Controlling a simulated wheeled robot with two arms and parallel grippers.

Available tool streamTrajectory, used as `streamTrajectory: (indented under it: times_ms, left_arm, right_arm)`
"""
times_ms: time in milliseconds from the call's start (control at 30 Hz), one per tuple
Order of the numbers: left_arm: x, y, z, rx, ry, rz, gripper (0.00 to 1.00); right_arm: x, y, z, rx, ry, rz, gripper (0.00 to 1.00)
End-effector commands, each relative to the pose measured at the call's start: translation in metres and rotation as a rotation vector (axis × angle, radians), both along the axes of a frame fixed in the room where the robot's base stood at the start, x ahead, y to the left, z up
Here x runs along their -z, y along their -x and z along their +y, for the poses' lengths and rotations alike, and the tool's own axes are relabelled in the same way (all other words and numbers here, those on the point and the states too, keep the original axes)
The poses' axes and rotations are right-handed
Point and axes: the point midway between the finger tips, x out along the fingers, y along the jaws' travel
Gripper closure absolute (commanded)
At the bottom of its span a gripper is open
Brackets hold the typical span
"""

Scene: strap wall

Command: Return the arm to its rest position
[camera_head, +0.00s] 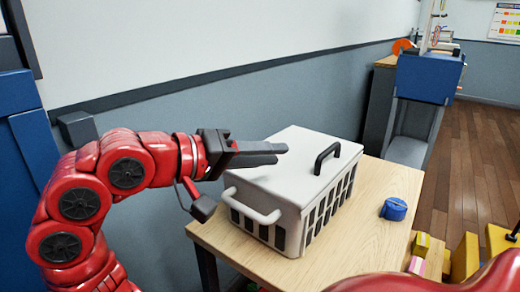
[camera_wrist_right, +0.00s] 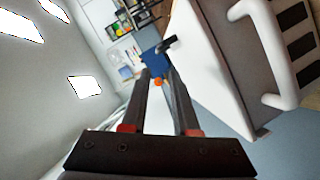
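The crate's white side handle (camera_wrist_right: 275,50) is close on the right there, apart from the fingers.
The crate stands on a wooden table (camera_head: 370,235) with a blue round object (camera_head: 394,208) to its right. A grey wall (camera_head: 300,100) runs behind. A blue bin (camera_head: 430,76) stands at the back right. Yellow blocks (camera_head: 466,257) lie at the lower right, near a red part of mine.

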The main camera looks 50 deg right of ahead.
Motion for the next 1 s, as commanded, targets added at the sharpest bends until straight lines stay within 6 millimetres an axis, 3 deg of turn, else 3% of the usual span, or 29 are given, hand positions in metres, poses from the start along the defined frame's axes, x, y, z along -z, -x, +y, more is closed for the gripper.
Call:
streamTrajectory:
  times_ms: [200, 800, 867, 1000]
  left_arm:
    - [-0.002, 0.000, 0.000, 0.000, 0.000, 0.000, 0.50]
    - [-0.002, 0.000, 0.000, 0.000, 0.000, 0.000, 0.50]
    - [-0.002, 0.000, 0.000, 0.000, 0.000, 0.000, 0.50]
    - [-0.002, 0.000, 0.000, 0.000, 0.000, 0.000, 0.50]
  right_arm:
    - [-0.004, -0.004, 0.015, 0.001, 0.000, -0.001, 0.72]
    - [-0.003, -0.004, 0.015, 0.003, 0.000, 0.012, 0.72]
    - [0.000, -0.004, 0.016, 0.012, 0.000, 0.060, 0.72]
    - [0.018, -0.003, 0.022, 0.082, -0.007, 0.381, 0.72]
